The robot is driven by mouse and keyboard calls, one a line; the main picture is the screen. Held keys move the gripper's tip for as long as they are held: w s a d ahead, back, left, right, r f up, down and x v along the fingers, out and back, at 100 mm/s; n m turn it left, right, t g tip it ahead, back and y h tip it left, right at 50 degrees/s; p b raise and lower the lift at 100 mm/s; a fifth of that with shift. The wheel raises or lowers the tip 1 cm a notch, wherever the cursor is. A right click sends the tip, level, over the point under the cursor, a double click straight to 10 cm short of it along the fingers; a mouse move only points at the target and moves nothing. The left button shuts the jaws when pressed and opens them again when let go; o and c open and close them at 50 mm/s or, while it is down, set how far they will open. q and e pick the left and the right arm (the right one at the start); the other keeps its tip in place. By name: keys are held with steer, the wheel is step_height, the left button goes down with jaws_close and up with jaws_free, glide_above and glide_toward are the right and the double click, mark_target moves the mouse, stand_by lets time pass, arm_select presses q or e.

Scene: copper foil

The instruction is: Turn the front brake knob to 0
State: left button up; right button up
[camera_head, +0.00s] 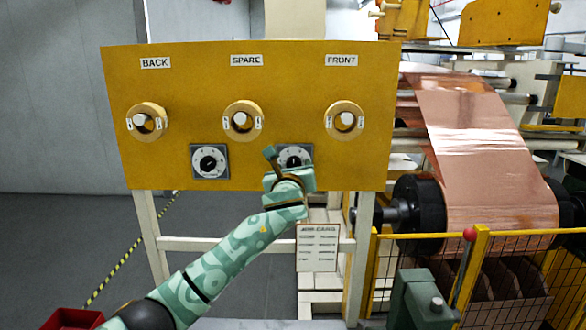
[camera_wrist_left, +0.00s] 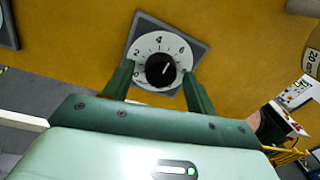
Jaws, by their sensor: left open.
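The panel carries two black knobs on white dials in square grey plates. The right-hand one, nearer the FRONT label (camera_head: 341,60), is the front brake knob (camera_head: 296,155). My left gripper (camera_head: 287,166) is in front of this dial and hides its lower part. In the left wrist view the knob (camera_wrist_left: 161,69) sits between the open fingers of my left gripper (camera_wrist_left: 158,85), near the fingertips. The fingers look apart from the knob, one on each side. The dial (camera_wrist_left: 148,46) shows 0, 2, 4 and 6; the pointer looks directed up and right.
The yellow panel (camera_head: 210,85) also has the left dial (camera_head: 209,161) and three round yellow-ringed switches under BACK, SPARE and FRONT. A copper foil roll (camera_head: 495,200) stands at right behind a yellow mesh fence (camera_head: 480,260). A red bin (camera_head: 72,319) is at lower left.

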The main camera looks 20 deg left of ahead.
arm_select(q)
steer(key=c, duration=1)
steer(key=shift+n, duration=0.3)
steer(key=shift+w+d+f+n+y+b, duration=0.1)
steer(key=shift+n+y+b, duration=0.6)
steer(key=shift+n, duration=3.85)
steer(key=shift+s+d+f+n+y+b, duration=0.1)
steer(key=shift+n+b, duration=1.35)
steer(key=shift+n, duration=3.15)
steer(key=shift+w+d+n+y+b, duration=0.2)
steer(key=shift+n+b, duration=0.85)
steer(key=shift+n, duration=3.5)
steer(key=shift+s+a, duration=0.1)
steer(key=shift+a, duration=0.05)
